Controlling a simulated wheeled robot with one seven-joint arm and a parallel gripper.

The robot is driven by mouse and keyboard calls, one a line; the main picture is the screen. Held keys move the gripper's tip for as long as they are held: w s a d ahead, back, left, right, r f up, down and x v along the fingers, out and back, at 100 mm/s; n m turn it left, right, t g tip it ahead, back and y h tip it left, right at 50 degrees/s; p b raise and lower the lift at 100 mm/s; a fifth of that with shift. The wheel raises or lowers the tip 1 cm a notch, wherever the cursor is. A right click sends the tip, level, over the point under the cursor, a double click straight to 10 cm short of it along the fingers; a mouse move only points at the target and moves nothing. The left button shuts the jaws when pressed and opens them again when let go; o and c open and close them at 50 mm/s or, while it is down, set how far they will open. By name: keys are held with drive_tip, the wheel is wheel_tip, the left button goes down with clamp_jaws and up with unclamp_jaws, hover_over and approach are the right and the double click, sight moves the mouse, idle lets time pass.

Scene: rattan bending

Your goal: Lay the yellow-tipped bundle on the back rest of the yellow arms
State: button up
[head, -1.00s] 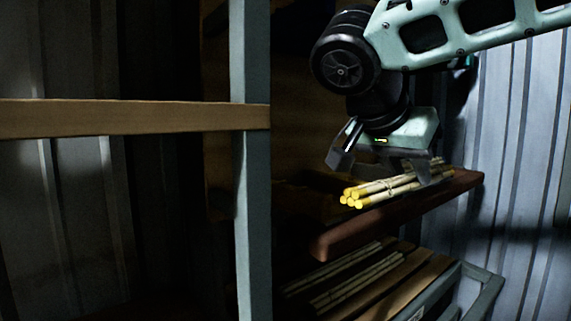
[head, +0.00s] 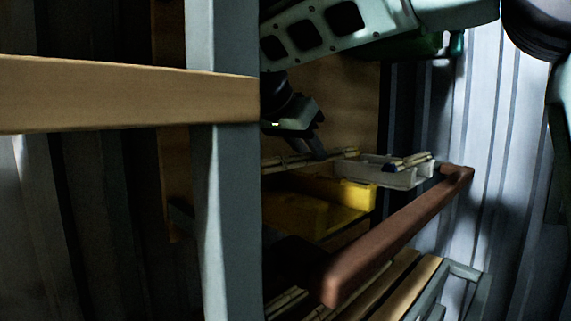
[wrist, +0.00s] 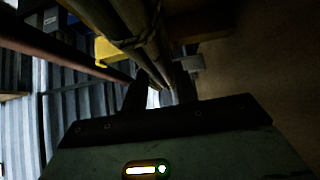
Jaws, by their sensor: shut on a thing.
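My gripper (head: 312,148) is shut on the tan cane bundle (head: 300,160), partly hidden behind the grey post. The bundle lies roughly level, and its right end shows pale yellow. In the wrist view the bundle (wrist: 138,28) runs between my fingers, with a tie around it. The yellow arms (head: 350,195) are just below the bundle in the head view; a yellow piece also shows in the wrist view (wrist: 103,50). I cannot tell whether the bundle touches them. Their back rest is mostly hidden.
White arms (head: 395,178) to the right hold a dark-tipped bundle (head: 410,160). A reddish-brown rail (head: 400,230) crosses in front. The grey post (head: 225,200) and a wooden beam (head: 110,95) block the left. A slatted rack (head: 400,285) is below.

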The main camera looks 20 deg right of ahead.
drive_tip(key=shift+w+a+f+b, duration=0.2)
drive_tip(key=shift+w+a+f, duration=0.15)
drive_tip(key=shift+w+f, duration=0.4)
drive_tip(key=shift+w+a+f+b, duration=0.25)
drive_tip(key=shift+w+a+f, duration=0.15)
drive_tip(key=shift+w, duration=0.6)
drive_tip(key=shift+w+a+f+b, duration=0.2)
drive_tip(key=shift+w+a+f, duration=0.15)
drive_tip(key=shift+w+f, duration=0.4)
drive_tip(key=shift+w+r, duration=0.15)
drive_tip(key=o, duration=1)
drive_tip(key=p+v, duration=0.2)
drive_tip(key=v, duration=0.5)
drive_tip(key=shift+a+r, duration=0.2)
